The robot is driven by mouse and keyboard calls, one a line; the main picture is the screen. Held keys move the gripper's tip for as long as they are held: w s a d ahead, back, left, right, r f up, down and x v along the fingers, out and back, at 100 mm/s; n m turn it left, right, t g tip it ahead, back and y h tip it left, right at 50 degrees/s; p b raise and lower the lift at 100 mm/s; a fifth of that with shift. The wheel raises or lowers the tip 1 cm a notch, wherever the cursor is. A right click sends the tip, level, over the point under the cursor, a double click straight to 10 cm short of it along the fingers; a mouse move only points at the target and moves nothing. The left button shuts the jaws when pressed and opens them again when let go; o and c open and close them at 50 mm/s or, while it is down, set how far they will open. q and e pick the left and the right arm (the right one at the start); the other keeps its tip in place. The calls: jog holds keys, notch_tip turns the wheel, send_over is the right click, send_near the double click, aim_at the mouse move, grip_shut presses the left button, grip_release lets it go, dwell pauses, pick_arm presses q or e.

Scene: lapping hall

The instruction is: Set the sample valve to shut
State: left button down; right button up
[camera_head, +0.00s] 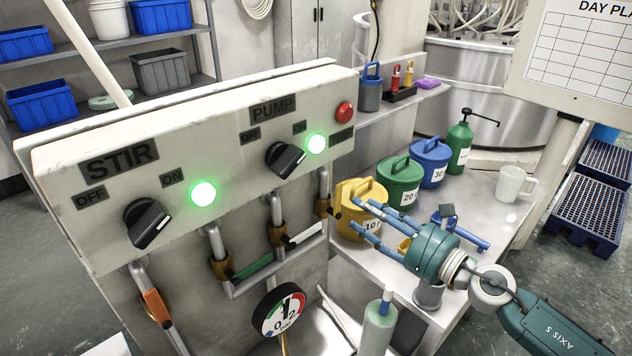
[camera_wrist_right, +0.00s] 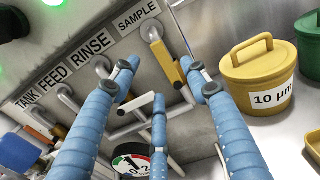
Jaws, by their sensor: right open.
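The sample valve (camera_wrist_right: 166,62) is below the SAMPLE label in the right wrist view. Its yellow lever lies roughly along its pipe. In the head view its brass body (camera_head: 323,206) shows at the right end of the valve row; its lever is hard to tell from the yellow bucket behind. My right gripper (camera_head: 362,213) has its blue fingers spread, empty, in front of the yellow bucket and pointing at the panel. In the wrist view my right gripper (camera_wrist_right: 165,88) has fingertips on both sides of the yellow lever, with no clear contact. My left gripper is out of view.
The white-levered rinse valve (camera_head: 303,236), green-levered feed valve (camera_head: 252,268) and orange-levered tank valve (camera_head: 156,306) stand left of it. A gauge (camera_head: 279,311) hangs below. The yellow bucket (camera_head: 350,222) crowds the right side. A bottle (camera_head: 380,325) stands in front.

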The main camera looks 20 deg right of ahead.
aim_at(338, 193)
jog(key=w+p, duration=0.1)
jog(key=w+a+r+p, duration=0.1)
jog(key=shift+w, duration=0.4)
jog(key=p+x, duration=0.2)
jog(key=x, duration=0.3)
jog(key=shift+w+f, duration=0.1)
jog(key=shift+w+a, duration=0.15)
jog(key=shift+w, duration=0.15)
jog(key=shift+w+a+f, duration=0.15)
jog(key=shift+w+f, duration=0.05)
jog(key=shift+w, duration=0.1)
jog(key=shift+c, duration=0.8)
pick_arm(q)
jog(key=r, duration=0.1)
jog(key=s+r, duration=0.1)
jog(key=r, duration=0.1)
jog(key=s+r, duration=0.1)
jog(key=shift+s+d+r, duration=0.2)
pick_arm(e)
grip_shut()
